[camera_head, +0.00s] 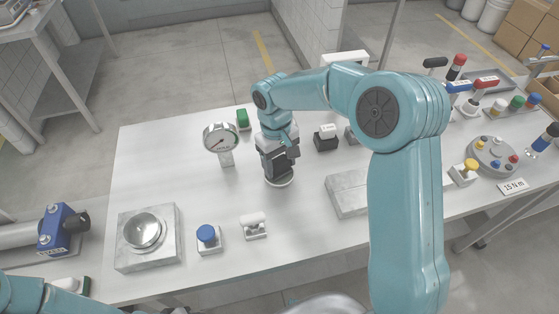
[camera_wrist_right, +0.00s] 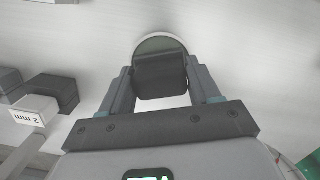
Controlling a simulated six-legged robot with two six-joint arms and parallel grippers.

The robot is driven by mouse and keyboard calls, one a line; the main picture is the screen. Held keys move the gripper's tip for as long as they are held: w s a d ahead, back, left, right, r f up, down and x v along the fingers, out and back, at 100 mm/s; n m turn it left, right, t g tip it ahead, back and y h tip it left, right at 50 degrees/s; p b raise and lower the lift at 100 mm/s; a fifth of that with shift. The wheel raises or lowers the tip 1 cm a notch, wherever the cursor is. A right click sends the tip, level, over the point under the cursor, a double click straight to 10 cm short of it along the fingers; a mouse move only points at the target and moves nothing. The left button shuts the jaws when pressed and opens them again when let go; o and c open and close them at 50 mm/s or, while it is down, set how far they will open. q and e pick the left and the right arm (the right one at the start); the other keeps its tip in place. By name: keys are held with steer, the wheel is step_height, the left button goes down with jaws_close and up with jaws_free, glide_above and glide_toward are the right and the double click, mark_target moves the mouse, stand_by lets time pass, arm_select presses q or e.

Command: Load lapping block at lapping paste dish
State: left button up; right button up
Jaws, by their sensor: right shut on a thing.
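My right gripper (camera_head: 278,168) points down over the white table and is shut on a dark lapping block (camera_wrist_right: 160,82). In the right wrist view the block sits between the two fingers (camera_wrist_right: 160,88). The lapping paste dish (camera_head: 279,182) is a small round dish with a pale rim, directly under the gripper. It also shows in the right wrist view (camera_wrist_right: 161,42), with a grey-green inside, partly hidden behind the block. I cannot tell whether the block touches the paste. A piece of my left arm shows at the lower left; its gripper is out of the picture.
A dark "2 mm" block (camera_head: 326,143) and a grey metal slab (camera_head: 347,194) lie to the right. A metal block with a bowl (camera_head: 125,258) is front left.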

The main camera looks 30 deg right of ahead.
mark_target(281, 163)
steer(key=shift+f, duration=0.4)
stand_by(1.0)
steer(key=shift+r, duration=0.1)
step_height(281, 163, up, 7)
steer(key=p, duration=0.5)
stand_by(0.4)
